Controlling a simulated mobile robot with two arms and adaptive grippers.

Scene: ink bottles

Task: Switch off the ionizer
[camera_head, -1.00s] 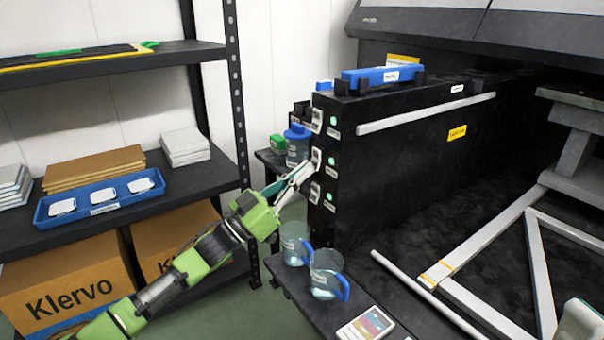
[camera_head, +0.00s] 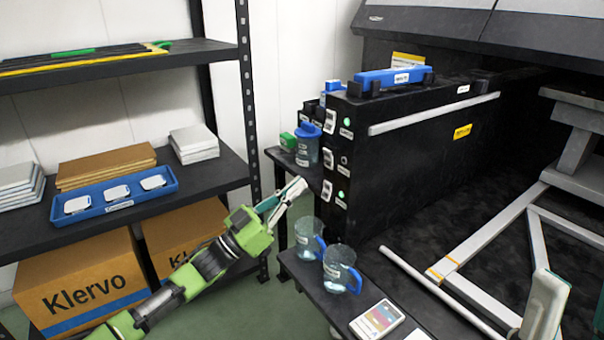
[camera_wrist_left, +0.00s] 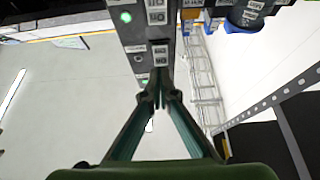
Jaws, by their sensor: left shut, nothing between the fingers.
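The black printer's end panel (camera_head: 335,170) carries a column of three white rocker switches, each with a lamp and a small label. The labels are too small to read, so I cannot tell which is the ionizer's. The top lamp (camera_head: 347,121) and bottom lamp (camera_head: 341,195) glow green; the middle lamp (camera_head: 344,160) is dark. In the left wrist view the gripper (camera_wrist_left: 159,92) points at the panel. Part of my right gripper (camera_head: 545,305) shows at lower right.
Two clear jugs with blue handles (camera_head: 342,268) and a colour card (camera_head: 377,320) stand on the low ledge below the panel. Another blue-lidded jug (camera_head: 307,145) stands behind. A shelf rack (camera_head: 245,90) is at left. Free space lies between rack and panel.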

